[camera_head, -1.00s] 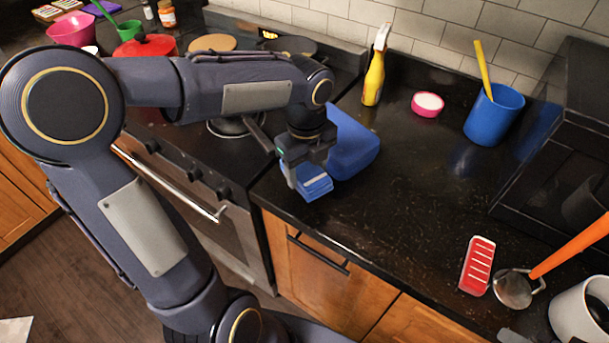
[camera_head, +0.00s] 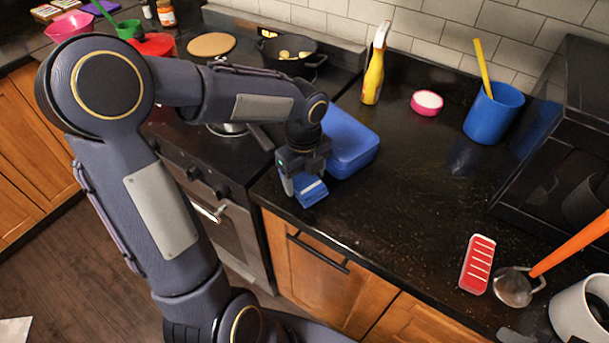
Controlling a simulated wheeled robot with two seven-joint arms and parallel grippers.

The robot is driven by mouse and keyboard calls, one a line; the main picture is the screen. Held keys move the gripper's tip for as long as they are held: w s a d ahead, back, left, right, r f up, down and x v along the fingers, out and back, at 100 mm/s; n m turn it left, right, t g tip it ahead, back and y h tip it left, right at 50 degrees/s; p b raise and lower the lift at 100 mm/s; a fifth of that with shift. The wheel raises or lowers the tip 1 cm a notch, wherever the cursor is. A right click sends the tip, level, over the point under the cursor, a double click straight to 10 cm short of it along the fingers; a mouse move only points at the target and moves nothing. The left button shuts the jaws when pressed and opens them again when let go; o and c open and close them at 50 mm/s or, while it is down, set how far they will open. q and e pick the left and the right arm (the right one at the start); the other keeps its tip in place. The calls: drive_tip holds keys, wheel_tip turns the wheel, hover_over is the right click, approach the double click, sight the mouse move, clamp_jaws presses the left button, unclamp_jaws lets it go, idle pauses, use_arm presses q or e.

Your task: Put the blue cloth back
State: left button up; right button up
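The blue cloth (camera_head: 312,194), a small folded-looking piece with a pale stripe, is at my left gripper (camera_head: 302,184), above the front left edge of the dark counter. It sits between the fingers, and they appear shut on it. Whether its lower side touches the counter is hard to tell. A larger blue box-like thing (camera_head: 350,143) with rounded corners lies flat on the counter just behind and right of the gripper. The wrist covers its left part. My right gripper is out of view.
A stove with a pan (camera_head: 287,58) and a red pot stands left. The counter's middle is clear.

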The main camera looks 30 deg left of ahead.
sight(304, 178)
use_arm(q)
drive_tip(key=shift+o, duration=1.3)
wheel_tip(304, 178, up, 12)
drive_tip(key=p, duration=0.1)
drive_tip(key=s+d+f+n+t+h, duration=0.2)
drive_tip(key=s+n, duration=0.6)
drive_tip(key=n, duration=0.4)
drive_tip(key=s+d+f+n+t+h, duration=0.1)
drive_tip(key=s+d+f+n+t, duration=0.1)
drive_tip(key=s+n, duration=0.6)
drive_tip(key=shift+s+n+t+h, duration=0.4)
drive_tip(key=shift+n+t, duration=0.3)
drive_tip(key=shift+n, duration=1.6)
